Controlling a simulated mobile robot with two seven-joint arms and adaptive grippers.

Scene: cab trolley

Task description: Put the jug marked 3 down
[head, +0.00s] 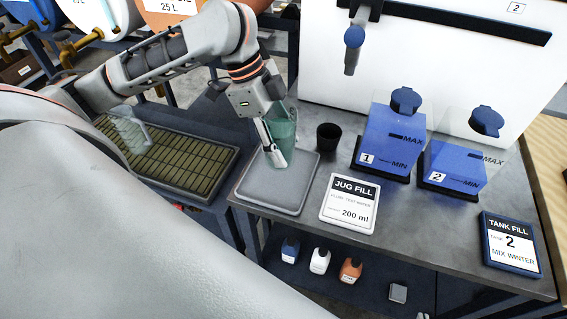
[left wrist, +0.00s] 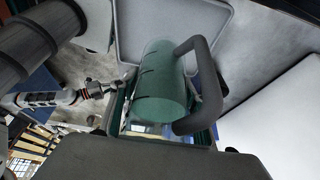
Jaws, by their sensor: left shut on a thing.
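A clear, green-tinted jug (head: 283,130) is upright over the grey square mat (head: 270,205) on the bench. My left gripper (head: 272,150) is shut on it from above. I cannot tell whether its base touches the mat or hangs just above. In the left wrist view the jug (left wrist: 160,85) lies between the fingers, with its dark handle (left wrist: 209,75) to the right and the mat (left wrist: 125,30) behind it. No number shows on it. Another arm of mine with a small gripper (left wrist: 112,86) shows at the left of the left wrist view; its jaws are unclear.
Right of the mat are a black cup (head: 329,137), a JUG FILL card (head: 350,203) and blue containers 1 (head: 388,140) and 2 (head: 455,170). A white tank (head: 430,55) stands behind. A slatted drain tray (head: 185,158) is left. Small bottles (head: 320,261) stand below.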

